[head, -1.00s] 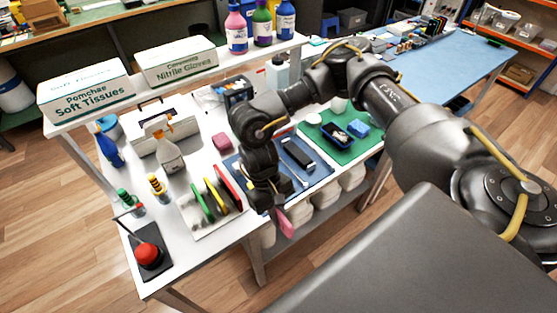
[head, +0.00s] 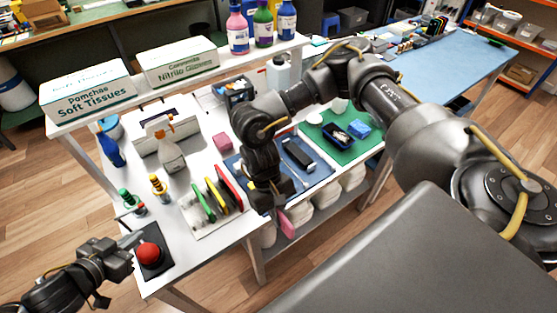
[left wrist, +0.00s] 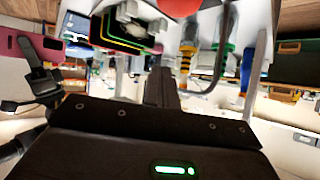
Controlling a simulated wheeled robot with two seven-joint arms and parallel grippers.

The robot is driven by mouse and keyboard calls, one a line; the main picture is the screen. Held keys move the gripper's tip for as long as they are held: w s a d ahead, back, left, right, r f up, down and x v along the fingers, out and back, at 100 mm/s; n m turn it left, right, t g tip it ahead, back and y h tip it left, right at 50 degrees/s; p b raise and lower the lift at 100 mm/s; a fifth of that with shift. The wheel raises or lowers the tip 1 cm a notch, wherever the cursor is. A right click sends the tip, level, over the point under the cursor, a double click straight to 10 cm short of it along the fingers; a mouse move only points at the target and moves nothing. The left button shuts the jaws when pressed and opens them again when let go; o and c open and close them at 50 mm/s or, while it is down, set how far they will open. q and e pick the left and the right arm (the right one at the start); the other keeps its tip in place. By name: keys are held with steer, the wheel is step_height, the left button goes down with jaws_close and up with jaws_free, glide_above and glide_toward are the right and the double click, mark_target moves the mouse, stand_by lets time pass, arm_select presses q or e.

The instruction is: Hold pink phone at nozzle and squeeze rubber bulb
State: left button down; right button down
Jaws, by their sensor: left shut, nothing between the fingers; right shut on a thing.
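The red rubber bulb (head: 149,254) sits on a black base (head: 152,237) at the table's front left corner. It shows at the top edge of the left wrist view (left wrist: 180,6), with a thin curved grey tube (left wrist: 218,65) beside it. My left gripper (head: 134,239) is shut and empty, just left of the bulb; whether it touches cannot be told. My right gripper (head: 272,205) is shut on the pink phone (head: 287,223), holding it beyond the table's front edge, well right of the bulb. The phone also shows in the left wrist view (left wrist: 32,44).
A rack with several upright phones (head: 220,195) stands between the bulb and my right gripper. Dropper bottles (head: 159,187) and a spray bottle (head: 167,148) stand behind the bulb. A blue mat (head: 318,172) lies by my right gripper. Floor is open in front of the table.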

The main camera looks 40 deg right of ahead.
mark_target(141, 253)
arm_select(q)
steer(key=shift+w+a+r+m+g, duration=0.15)
steer(key=shift+a+r+m+g, duration=0.3)
steer(key=shift+g, duration=0.25)
arm_select(e)
steer(key=shift+s, duration=0.1)
arm_select(q)
steer(key=shift+a+g, duration=0.2)
steer(key=shift+g, duration=0.1)
arm_select(e)
steer(key=shift+f, duration=0.15)
